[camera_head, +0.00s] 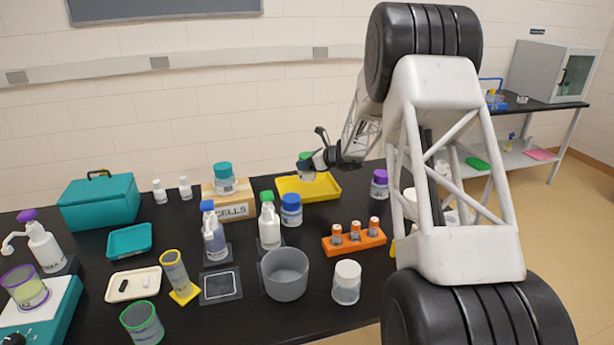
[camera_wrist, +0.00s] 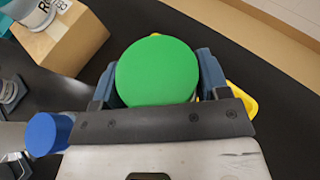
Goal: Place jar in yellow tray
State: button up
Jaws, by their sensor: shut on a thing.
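The jar (camera_head: 305,165) has a green lid and shows small in the head view, at the tip of my gripper (camera_head: 318,160). In the wrist view its round green lid (camera_wrist: 157,70) fills the space between the two fingers, and its body is hidden under the lid. My gripper is shut on the jar. The yellow tray (camera_head: 308,188) lies on the black table, and the jar appears over its back edge. In the wrist view a corner of the yellow tray (camera_wrist: 243,101) shows beside the right finger. The jar's height over the tray is hard to tell.
A cardboard box (camera_head: 232,207) marked CELLS, with a teal-lidded jar on it, stands left of the tray. A blue-lidded jar (camera_head: 291,210) stands in front of the tray, and a purple-lidded jar (camera_head: 379,184) to its right. An orange rack (camera_head: 354,242) sits nearer.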

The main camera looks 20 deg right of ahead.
aim_at(314, 173)
jog(key=shift+f, duration=0.8)
jog(key=shift+f, duration=1.85)
jog(key=shift+f, duration=0.15)
jog(key=o, duration=1)
jog(key=shift+s+d+r, duration=0.1)
jog(key=shift+d+r, duration=0.05)
jog(key=shift+r, duration=0.05)
jog(key=v, duration=1.1)
jog(key=shift+s+d, duration=0.25)
